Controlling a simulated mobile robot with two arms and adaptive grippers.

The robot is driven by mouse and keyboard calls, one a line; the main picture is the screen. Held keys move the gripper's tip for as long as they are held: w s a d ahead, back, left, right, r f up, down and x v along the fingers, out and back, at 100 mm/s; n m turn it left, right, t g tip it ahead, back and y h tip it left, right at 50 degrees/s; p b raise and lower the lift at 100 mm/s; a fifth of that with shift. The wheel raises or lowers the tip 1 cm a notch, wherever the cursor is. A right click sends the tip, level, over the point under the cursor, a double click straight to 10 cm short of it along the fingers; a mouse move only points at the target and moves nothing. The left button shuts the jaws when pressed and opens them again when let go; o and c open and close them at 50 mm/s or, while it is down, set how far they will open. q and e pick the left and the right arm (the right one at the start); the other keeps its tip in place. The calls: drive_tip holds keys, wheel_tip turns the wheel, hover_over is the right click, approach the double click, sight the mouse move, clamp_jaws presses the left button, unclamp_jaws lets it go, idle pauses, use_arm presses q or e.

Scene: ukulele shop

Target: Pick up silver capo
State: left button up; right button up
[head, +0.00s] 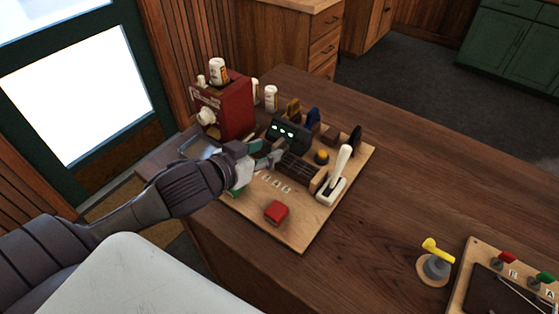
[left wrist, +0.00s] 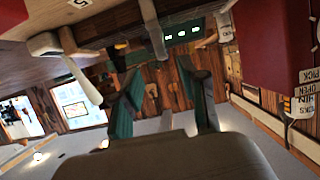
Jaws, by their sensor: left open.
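My left gripper (head: 262,161) reaches in from the left over the wooden board (head: 300,232), close to the dark fretboard block (head: 297,168). Its teal fingers are open, and they also show in the left wrist view (left wrist: 162,88), spread with nothing clearly between them. A slim grey piece (left wrist: 153,28) shows beyond the fingers in the wrist view; I cannot tell whether it is the silver capo. In the head view, gold (head: 293,108), blue (head: 313,117) and black (head: 355,138) pieces stand along the board's back. No silver capo is clearly seen there; the gripper hides part of the board.
A red machine (head: 222,108) with bottles stands behind my left gripper. A white-handled lever (head: 338,172) and a red button (head: 276,211) are on the board. A yellow-topped stand (head: 435,262) is at right. The table (head: 375,225) between is clear.

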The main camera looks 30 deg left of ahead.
sight(278, 143)
use_arm(q)
drive_tip(key=shift+w+d, duration=0.1)
drive_tip(key=shift+w, duration=0.5)
drive_tip(key=shift+w+f, duration=0.2)
drive_tip(key=shift+w, duration=0.15)
drive_tip(key=p+x, duration=0.1)
drive_tip(key=x, duration=0.3)
drive_tip(key=shift+w+p, duration=0.25)
drive_tip(key=shift+p, duration=0.05)
drive_tip(key=shift+w+f, duration=0.2)
drive_tip(key=shift+f, duration=0.05)
drive_tip(key=shift+s, duration=0.1)
drive_tip(key=shift+c, duration=0.5)
clamp_jaws()
use_arm(e)
drive_tip(key=shift+w+a+r, duration=0.15)
drive_tip(key=shift+w+r, duration=0.55)
drive_tip(key=shift+r, duration=0.25)
